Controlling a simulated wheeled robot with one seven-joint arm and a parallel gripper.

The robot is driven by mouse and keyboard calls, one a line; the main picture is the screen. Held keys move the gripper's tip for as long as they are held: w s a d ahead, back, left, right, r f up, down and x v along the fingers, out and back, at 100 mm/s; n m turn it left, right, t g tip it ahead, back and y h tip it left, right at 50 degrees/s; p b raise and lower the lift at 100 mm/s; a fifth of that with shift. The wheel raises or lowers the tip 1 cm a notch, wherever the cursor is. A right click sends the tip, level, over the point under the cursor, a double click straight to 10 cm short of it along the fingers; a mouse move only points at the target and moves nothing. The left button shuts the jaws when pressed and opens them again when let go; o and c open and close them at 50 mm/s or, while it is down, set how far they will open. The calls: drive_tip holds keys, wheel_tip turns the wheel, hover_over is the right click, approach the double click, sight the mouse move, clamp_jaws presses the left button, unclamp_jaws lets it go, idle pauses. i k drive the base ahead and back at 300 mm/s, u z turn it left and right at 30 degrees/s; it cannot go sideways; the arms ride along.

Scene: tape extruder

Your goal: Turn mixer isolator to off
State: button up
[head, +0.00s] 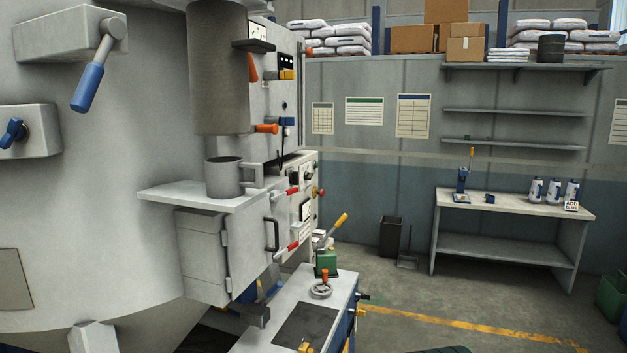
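A grey box (45,141) with a blue rotary handle (13,133) is fixed to the large grey curved body at the left edge of the head view. The blue handle is tilted, and the left edge of the frame cuts off the box. Above it, a second grey housing (60,40) carries a lever with a blue grip (87,88) that hangs down at a slant. No readable label shows which of these is the mixer isolator, and no on or off marks can be read. My gripper is not in view.
A grey shelf (165,197) with a grey mug-like pot (223,178) juts out right of the curved body. A machine panel (272,95) with orange and red handles stands behind it. A low bench (340,287) is at bottom centre. Open floor (480,300) lies to the right.

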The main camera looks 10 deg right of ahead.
sight(293, 178)
drive_tip(key=z, duration=0.75)
drive_tip(key=k, duration=1)
drive_tip(key=z, duration=0.9)
drive_tip(key=i, duration=1.8)
drive_tip(key=u, duration=0.5)
drive_tip(key=i, duration=1.55)
drive_tip(key=u, duration=1.05)
drive_tip(key=i, duration=1.1)
drive_tip(key=u, duration=1.7)
drive_tip(key=i, duration=0.7)
drive_tip(key=u, duration=0.55)
